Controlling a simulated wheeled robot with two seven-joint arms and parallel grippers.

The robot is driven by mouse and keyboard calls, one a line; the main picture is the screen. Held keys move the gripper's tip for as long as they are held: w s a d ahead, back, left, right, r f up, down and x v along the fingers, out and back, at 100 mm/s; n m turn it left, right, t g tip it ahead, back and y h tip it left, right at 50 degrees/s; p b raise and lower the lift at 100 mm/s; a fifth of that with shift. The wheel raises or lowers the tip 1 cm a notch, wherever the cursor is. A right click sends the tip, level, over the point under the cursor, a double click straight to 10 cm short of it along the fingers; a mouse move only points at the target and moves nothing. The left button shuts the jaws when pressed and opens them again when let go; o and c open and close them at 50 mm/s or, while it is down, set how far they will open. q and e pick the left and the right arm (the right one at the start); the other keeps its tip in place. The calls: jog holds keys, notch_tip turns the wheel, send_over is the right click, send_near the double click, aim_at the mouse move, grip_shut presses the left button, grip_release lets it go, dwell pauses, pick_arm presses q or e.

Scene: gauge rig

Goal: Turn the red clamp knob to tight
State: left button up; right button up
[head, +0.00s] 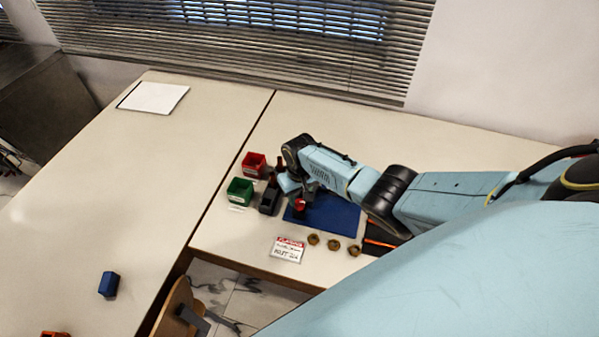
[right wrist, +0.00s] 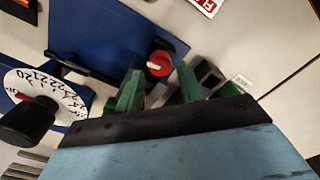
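The red clamp knob (right wrist: 160,64) shows in the right wrist view with a pale bar across its face, at the edge of a blue plate. It also shows in the head view (head: 299,204), just below my right gripper (head: 290,184). In the right wrist view the two green fingers of my right gripper (right wrist: 160,78) are spread apart, with the knob just past and between their tips. I see no clear contact with the knob. My left gripper is in neither view.
A white numbered dial (right wrist: 62,92) with a black knob stands left in the right wrist view. Beside the blue plate (head: 338,216) are a red bin (head: 252,165), a green bin (head: 239,191), a printed card (head: 288,250) and brass nuts (head: 333,244). The left table is mostly clear.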

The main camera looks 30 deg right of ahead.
aim_at(300, 202)
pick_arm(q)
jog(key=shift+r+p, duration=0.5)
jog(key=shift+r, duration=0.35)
pick_arm(e)
notch_tip(300, 202, up, 11)
pick_arm(q)
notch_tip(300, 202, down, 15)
jog(key=b, duration=1.5)
pick_arm(e)
jog(key=shift+n, duration=0.9)
notch_tip(300, 202, down, 14)
jog(key=shift+r, duration=0.1)
jog(key=shift+c, duration=0.3)
